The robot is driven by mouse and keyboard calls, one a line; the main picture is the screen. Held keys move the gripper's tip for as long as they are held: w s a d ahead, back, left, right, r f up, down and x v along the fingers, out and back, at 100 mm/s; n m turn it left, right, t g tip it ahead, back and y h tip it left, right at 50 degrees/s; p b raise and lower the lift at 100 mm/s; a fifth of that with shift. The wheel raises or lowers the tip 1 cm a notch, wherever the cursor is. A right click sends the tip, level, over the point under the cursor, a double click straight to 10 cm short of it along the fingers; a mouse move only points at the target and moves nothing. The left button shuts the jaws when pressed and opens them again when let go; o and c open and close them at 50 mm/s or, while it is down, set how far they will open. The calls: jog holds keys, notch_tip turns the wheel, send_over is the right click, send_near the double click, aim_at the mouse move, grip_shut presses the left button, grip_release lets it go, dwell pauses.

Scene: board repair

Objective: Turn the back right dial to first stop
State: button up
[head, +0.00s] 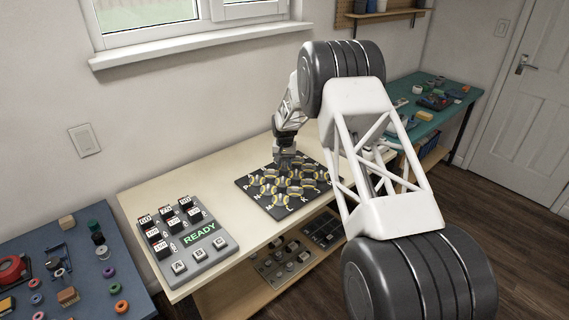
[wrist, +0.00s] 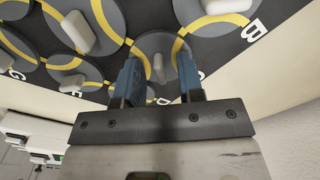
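The dark dial board (head: 279,214) lies on the pale bench, with several grey round dials, yellow arcs and white letters on it. My gripper (head: 286,164) points down over the board's back part and hides some dials there. In the wrist view, my gripper (wrist: 159,72) is open, with one blue finger on each side of a dial's pale upright knob (wrist: 158,67). I see gaps beside the knob, and I cannot tell how far down the fingers reach. This dial is at the board's edge near the letter B. Whether it is the back right dial is not clear.
A grey panel (head: 217,256) with a green READY display, counters and buttons stands left on the bench. A blue table (head: 88,262) with small parts is at far left. A green-topped table (head: 424,128) with items is at right. Bare bench lies between panel and board.

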jog(key=shift+r, duration=3.8)
